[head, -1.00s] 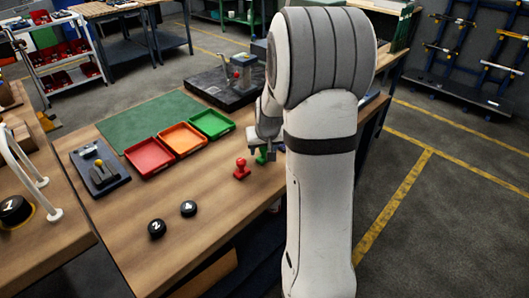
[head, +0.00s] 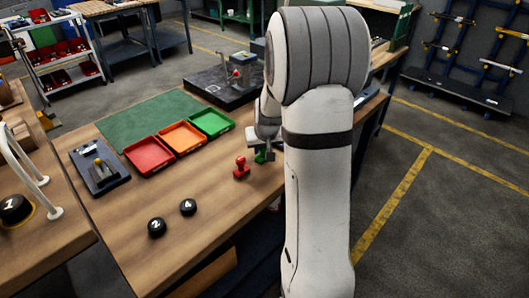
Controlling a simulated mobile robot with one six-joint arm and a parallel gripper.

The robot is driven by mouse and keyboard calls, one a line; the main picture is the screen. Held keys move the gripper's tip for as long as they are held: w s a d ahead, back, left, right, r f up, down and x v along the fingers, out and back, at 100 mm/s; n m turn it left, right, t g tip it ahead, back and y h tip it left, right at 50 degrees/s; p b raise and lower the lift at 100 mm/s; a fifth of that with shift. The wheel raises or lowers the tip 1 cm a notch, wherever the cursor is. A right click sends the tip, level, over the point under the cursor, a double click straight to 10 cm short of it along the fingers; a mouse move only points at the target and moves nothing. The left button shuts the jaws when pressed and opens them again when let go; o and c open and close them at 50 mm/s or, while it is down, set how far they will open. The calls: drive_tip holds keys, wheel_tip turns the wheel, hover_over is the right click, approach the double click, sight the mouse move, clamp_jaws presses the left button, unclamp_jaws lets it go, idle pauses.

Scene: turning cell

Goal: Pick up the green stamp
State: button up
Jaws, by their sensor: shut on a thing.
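The green stamp (head: 260,157) is on or just above the wooden table, right of the red stamp, and partly hidden by my gripper and arm. My gripper (head: 263,147) is around its upper part and shut on it. Whether the stamp's base touches the table cannot be told. The red stamp (head: 241,167) stands upright on the table just left of my gripper.
Red (head: 149,156), orange (head: 182,137) and green (head: 211,123) trays lie in a row by a green mat (head: 130,120). Black knobs marked 2 (head: 157,227) and 4 (head: 188,207) sit nearer. A dark fixture (head: 99,170) stands left. My arm hides the table's right part.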

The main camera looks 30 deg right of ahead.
wheel_tip(320, 180, up, 10)
drive_tip(key=shift+b, duration=0.4)
